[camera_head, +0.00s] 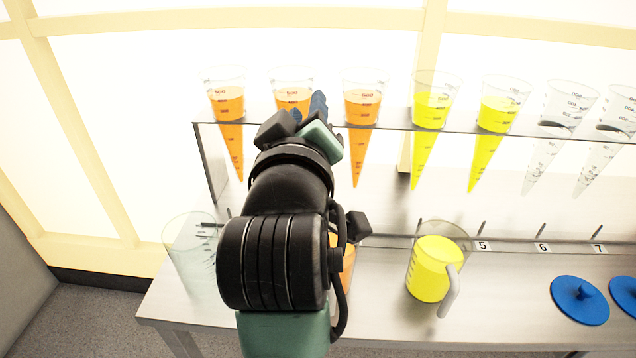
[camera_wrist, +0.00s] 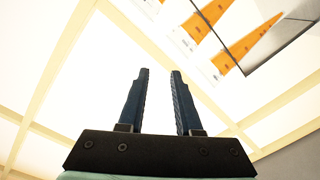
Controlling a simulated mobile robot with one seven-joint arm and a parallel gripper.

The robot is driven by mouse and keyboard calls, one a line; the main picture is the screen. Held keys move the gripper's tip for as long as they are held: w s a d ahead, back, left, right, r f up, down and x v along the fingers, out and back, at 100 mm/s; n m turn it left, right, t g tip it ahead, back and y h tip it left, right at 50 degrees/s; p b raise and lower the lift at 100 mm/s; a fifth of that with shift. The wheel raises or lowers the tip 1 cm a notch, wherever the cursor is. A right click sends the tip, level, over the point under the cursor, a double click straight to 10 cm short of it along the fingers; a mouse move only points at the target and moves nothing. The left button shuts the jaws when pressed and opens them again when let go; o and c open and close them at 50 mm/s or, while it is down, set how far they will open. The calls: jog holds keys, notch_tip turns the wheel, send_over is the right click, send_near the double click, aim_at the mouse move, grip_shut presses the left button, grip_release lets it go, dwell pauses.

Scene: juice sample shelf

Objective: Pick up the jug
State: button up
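A clear jug of yellow liquid (camera_head: 428,273) stands upright on the bench, its handle toward the front right. A second jug holding orange liquid (camera_head: 349,262) is mostly hidden behind my arm. A clear, empty-looking vessel (camera_head: 190,258) stands at the bench's left end; I cannot tell whether it has a handle. My gripper (camera_head: 307,107) is raised near the rack's orange cones, above and away from the jugs. In the wrist view my gripper's two dark blue fingers (camera_wrist: 160,75) are apart with nothing between them. No jug shows there.
A clear rack (camera_head: 400,128) carries several measuring cones: orange cones (camera_head: 361,105) at left, yellow cones (camera_head: 432,110) in the middle, clear cones (camera_head: 568,105) at right. Blue lids (camera_head: 580,300) lie at the bench's right. The bench (camera_head: 385,318) is bare before the yellow jug.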

notch_tip(320, 180, down, 5)
jog(key=w+a+n+g+p, duration=0.2)
jog(key=n+g+p, duration=0.2)
jog(key=p, duration=0.1)
jog(key=n+g+h+p, duration=0.5)
jog(key=n+g+p, duration=0.4)
jog(key=g+p, duration=0.4)
send_near(330, 272)
notch_tip(330, 272, down, 4)
jog(key=s+t, duration=0.1)
jog(key=s, duration=0.2)
jog(key=shift+a+f+b+x, duration=0.1)
jog(key=shift+a+b+x, duration=0.1)
jog(key=shift+x, duration=1.9)
jog(key=shift+a+f+b+x, duration=0.1)
jog(key=shift+a+b+x, duration=0.05)
jog(key=shift+x, duration=1.9)
jog(key=shift+a+b+x, duration=0.2)
jog(key=shift+x, duration=1.9)
jog(key=shift+w, duration=0.15)
grip_shut()
